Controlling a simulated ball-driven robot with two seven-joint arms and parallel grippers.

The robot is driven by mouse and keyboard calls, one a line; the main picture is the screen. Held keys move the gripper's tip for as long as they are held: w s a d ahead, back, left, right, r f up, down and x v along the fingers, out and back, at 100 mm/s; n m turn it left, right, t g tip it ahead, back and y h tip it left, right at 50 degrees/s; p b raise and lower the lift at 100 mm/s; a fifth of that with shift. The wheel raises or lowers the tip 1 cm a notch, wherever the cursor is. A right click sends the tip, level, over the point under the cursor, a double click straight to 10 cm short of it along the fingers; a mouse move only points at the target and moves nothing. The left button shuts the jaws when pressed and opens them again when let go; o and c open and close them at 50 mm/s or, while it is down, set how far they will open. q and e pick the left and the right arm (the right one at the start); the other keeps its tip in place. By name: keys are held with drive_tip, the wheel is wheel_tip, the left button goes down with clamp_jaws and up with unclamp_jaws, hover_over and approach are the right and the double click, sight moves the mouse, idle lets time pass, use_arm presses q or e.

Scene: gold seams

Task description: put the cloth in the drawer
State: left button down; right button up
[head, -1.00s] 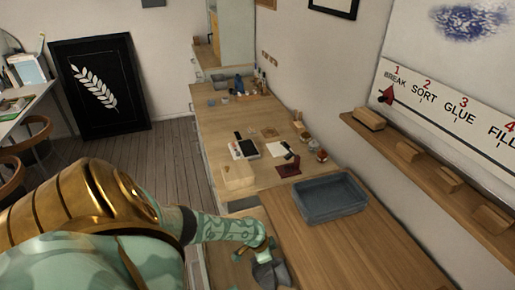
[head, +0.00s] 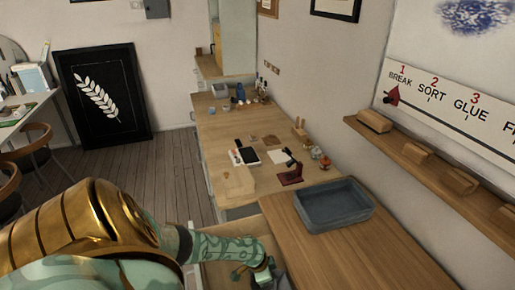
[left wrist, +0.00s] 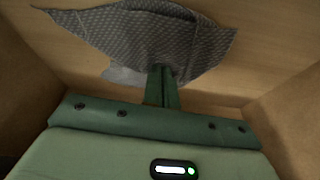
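The grey patterned cloth (left wrist: 135,38) lies spread at my left fingertips in the left wrist view, over the wooden drawer floor (left wrist: 270,45). A small part of it shows beside the gripper in the head view (head: 281,277). My left gripper (left wrist: 162,75) has its fingers together on the cloth's near edge and appears to pinch it. In the head view my left gripper (head: 262,277) is low inside the open drawer (head: 222,247), at the bottom of the picture. My right gripper is not in view.
Wooden drawer walls (left wrist: 292,105) stand close on both sides of my left gripper. A blue-grey tray (head: 333,205) sits on the wooden worktop (head: 365,250) to the right.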

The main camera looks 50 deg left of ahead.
use_arm(q)
drive_tip(key=shift+f, duration=0.1)
wheel_tip(320, 180, up, 9)
drive_tip(key=p, duration=0.8)
drive_tip(key=shift+f, duration=0.1)
